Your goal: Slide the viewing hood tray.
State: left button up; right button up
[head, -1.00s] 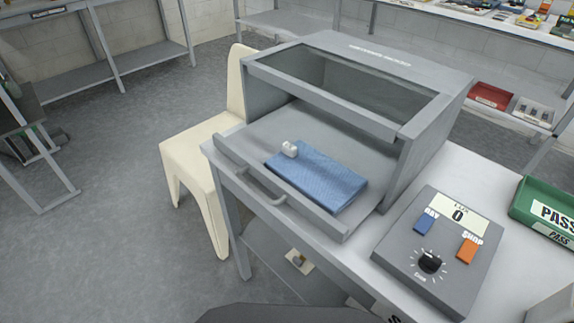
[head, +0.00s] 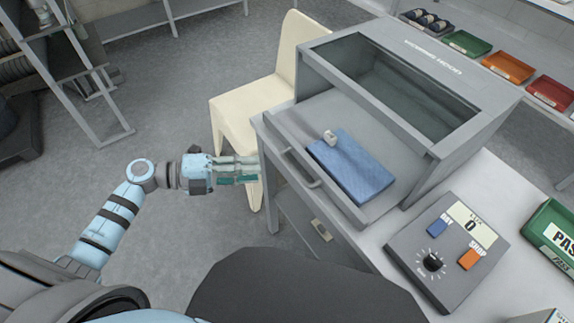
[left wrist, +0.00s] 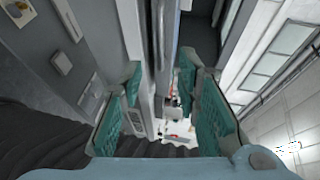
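The viewing hood (head: 415,75) is a grey box with a dark window, standing on a bench. Its tray (head: 290,128) is pulled out at the front, with a bar handle (head: 301,168) on its front face. A folded blue cloth (head: 350,167) and a small white piece (head: 330,137) lie on the tray. My left gripper (head: 256,170) is left of the tray front and handle, apart from the handle, with nothing seen in it. In the left wrist view its teal-padded fingers (left wrist: 165,110) are spread apart. My right gripper is not in view.
A grey control box (head: 448,250) with a dial and display reading 0 sits right of the tray. A green PASS bin (head: 555,240) is at the right edge. A cream chair (head: 240,107) stands behind my left gripper. Coloured bins line the back shelf.

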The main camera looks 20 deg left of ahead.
pick_arm(q)
jog(key=x, duration=0.9)
jog(key=shift+w+d, duration=0.2)
jog(key=shift+d, duration=0.1)
jog(key=shift+c, duration=0.4)
grip_shut()
